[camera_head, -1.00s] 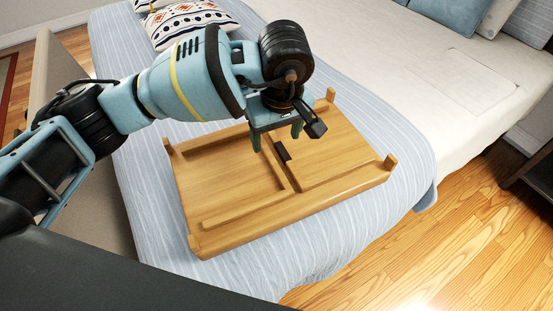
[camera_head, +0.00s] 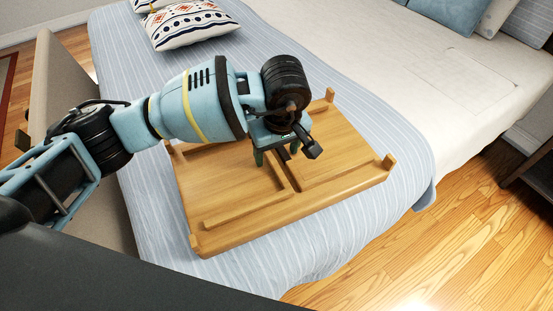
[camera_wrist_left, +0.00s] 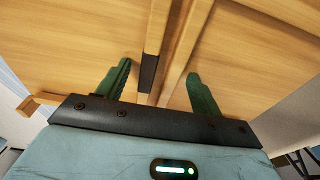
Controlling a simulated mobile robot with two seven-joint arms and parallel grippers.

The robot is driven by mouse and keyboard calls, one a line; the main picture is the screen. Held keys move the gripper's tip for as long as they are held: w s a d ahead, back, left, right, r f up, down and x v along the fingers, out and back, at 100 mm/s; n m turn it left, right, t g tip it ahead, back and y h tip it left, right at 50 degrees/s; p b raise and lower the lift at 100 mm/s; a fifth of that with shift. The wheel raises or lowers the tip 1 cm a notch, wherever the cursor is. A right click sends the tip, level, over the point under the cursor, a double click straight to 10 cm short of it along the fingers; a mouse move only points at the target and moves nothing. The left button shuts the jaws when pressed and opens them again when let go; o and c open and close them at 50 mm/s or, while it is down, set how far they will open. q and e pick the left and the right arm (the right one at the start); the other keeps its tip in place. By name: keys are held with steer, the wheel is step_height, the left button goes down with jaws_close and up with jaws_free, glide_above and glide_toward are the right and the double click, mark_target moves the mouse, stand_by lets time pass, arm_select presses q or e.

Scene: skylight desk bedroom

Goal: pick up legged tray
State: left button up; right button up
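The legged tray (camera_head: 232,193) is light wood and lies upside down on the bed, its short corner legs pointing up and raised bars across its underside. My left gripper (camera_head: 274,157) is over the tray's middle, pointing down. In the left wrist view, its two green fingers (camera_wrist_left: 158,84) are apart, one on each side of the tray's central bars (camera_wrist_left: 168,50). A small black piece (camera_wrist_left: 148,72) sits at the bars between the fingers. I cannot tell whether the fingers touch the wood. My right gripper is not in view.
The tray rests on a blue striped blanket (camera_head: 400,140). A patterned pillow (camera_head: 190,25) lies behind it, and a white sheet (camera_head: 440,80) spreads to the right. Wooden floor (camera_head: 450,240) is open at the lower right. A beige panel (camera_head: 75,140) stands at the left.

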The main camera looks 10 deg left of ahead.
mark_target(277, 159)
arm_select(q)
jaws_close()
steer(key=shift+r, duration=0.2)
steer(key=shift+r, duration=0.2)
step_height(277, 159, up, 3)
steer(key=shift+w+r, duration=0.1)
steer(key=s+a, duration=0.3)
steer(key=s+a+b, duration=0.1)
steer(key=s+a, duration=0.2)
steer(key=a, duration=0.1)
steer(key=s+a+r+b, duration=0.1)
steer(key=s+a, duration=0.3)
steer(key=shift+a, duration=0.1)
steer(key=shift+s+a+r, duration=0.15)
steer(key=shift+s+a, duration=0.2)
steer(key=shift+a, duration=0.05)
